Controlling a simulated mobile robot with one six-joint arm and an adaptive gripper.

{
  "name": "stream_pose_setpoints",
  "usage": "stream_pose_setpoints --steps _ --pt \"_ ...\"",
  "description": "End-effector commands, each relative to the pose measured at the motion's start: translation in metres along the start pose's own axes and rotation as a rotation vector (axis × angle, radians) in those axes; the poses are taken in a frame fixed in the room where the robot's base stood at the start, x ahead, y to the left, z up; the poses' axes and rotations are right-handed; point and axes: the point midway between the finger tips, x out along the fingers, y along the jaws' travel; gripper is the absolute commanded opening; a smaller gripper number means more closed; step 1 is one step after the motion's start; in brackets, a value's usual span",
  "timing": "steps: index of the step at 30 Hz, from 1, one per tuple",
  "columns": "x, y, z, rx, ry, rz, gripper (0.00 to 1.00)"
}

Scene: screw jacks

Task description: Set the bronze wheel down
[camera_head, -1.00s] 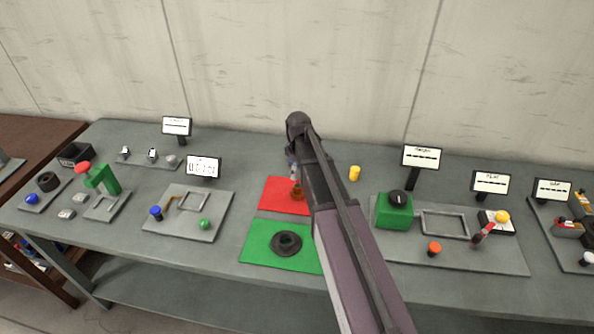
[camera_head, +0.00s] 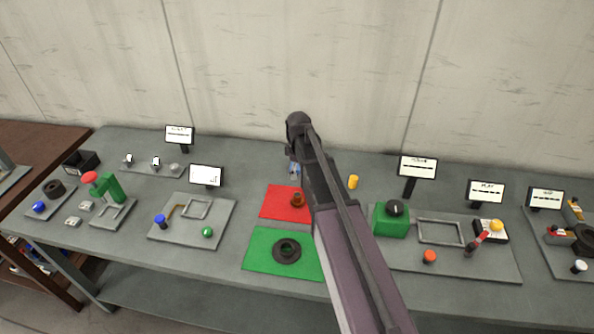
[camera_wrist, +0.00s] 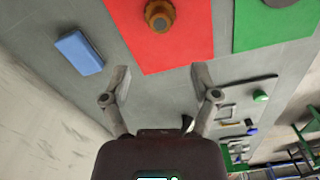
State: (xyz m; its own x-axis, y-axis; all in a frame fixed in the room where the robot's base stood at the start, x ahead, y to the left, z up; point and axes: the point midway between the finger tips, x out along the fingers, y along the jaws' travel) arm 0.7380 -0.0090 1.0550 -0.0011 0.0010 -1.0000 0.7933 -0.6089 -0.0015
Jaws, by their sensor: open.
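The bronze wheel (camera_head: 297,199) sits on the red mat (camera_head: 272,205), partly beside my arm in the head view. In the wrist view the bronze wheel (camera_wrist: 160,14) rests near the top edge, on the red mat (camera_wrist: 165,55). My gripper (camera_wrist: 160,78) is open, with nothing between its two spread fingers. In the wrist view the wheel lies beyond the fingertips and apart from them. In the head view my arm hides most of the gripper.
A dark ring (camera_head: 286,250) lies on the green mat (camera_head: 265,263) in front of the red one. A blue block (camera_wrist: 79,52) lies beside the red mat. A yellow cylinder (camera_head: 353,182) and a green box (camera_head: 391,220) stand to the right. The wall is close behind the table.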

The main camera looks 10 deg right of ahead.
Motion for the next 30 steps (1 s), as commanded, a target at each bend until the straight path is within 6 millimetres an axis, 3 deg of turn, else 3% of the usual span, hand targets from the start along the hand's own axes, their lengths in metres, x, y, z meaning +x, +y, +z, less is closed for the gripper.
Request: stream_pose_setpoints --steps 11,17,23,30 --pt "0.0 0.0 0.0 0.001 0.0 0.0 0.78" --pt "0.0 -0.014 0.01 0.059 0.0 0.0 0.78" --pt "0.0 -0.053 0.037 0.25 0.0 0.0 0.78" --pt "0.0 -0.115 0.081 0.587 -0.001 0.002 0.78"
